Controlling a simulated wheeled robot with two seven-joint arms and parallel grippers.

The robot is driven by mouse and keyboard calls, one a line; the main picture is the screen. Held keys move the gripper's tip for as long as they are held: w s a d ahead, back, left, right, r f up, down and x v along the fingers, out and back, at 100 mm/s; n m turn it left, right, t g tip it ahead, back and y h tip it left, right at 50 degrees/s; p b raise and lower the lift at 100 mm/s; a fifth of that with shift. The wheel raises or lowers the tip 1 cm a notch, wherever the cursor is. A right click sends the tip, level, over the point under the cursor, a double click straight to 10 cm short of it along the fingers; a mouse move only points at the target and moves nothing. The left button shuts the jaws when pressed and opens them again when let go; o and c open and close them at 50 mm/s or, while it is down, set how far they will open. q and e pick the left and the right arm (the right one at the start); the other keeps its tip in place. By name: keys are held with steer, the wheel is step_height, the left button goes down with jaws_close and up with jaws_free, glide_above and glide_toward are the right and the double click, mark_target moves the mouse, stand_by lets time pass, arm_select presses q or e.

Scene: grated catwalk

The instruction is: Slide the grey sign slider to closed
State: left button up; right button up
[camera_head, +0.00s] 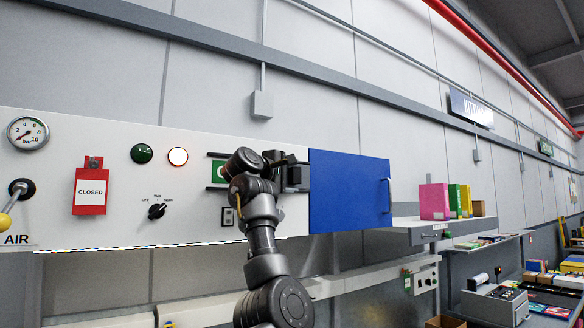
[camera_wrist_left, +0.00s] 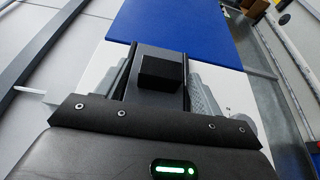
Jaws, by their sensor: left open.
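The sign panel shows as a green and white piece (camera_head: 217,172) on the white wall panel, left of the blue door. My left arm hides much of it. My left gripper (camera_head: 287,172) is at the panel's right part, close to the blue door's left edge. In the left wrist view a dark grey plate (camera_wrist_left: 172,57) with a black block (camera_wrist_left: 160,74) lies between the open fingers; it appears to be the slider and its knob. I cannot tell whether the fingers touch it. My right gripper is not in view.
The blue door (camera_head: 348,191) is right beside my gripper. A black selector knob (camera_head: 157,211), a red CLOSED tag (camera_head: 90,191), a lit lamp (camera_head: 178,157) and a gauge (camera_head: 28,133) are left. A shelf with colored boxes (camera_head: 434,201) stands right.

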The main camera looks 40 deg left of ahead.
arm_select(q)
steer(key=shift+w, duration=0.35)
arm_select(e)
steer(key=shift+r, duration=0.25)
arm_select(q)
steer(key=shift+c, duration=0.5)
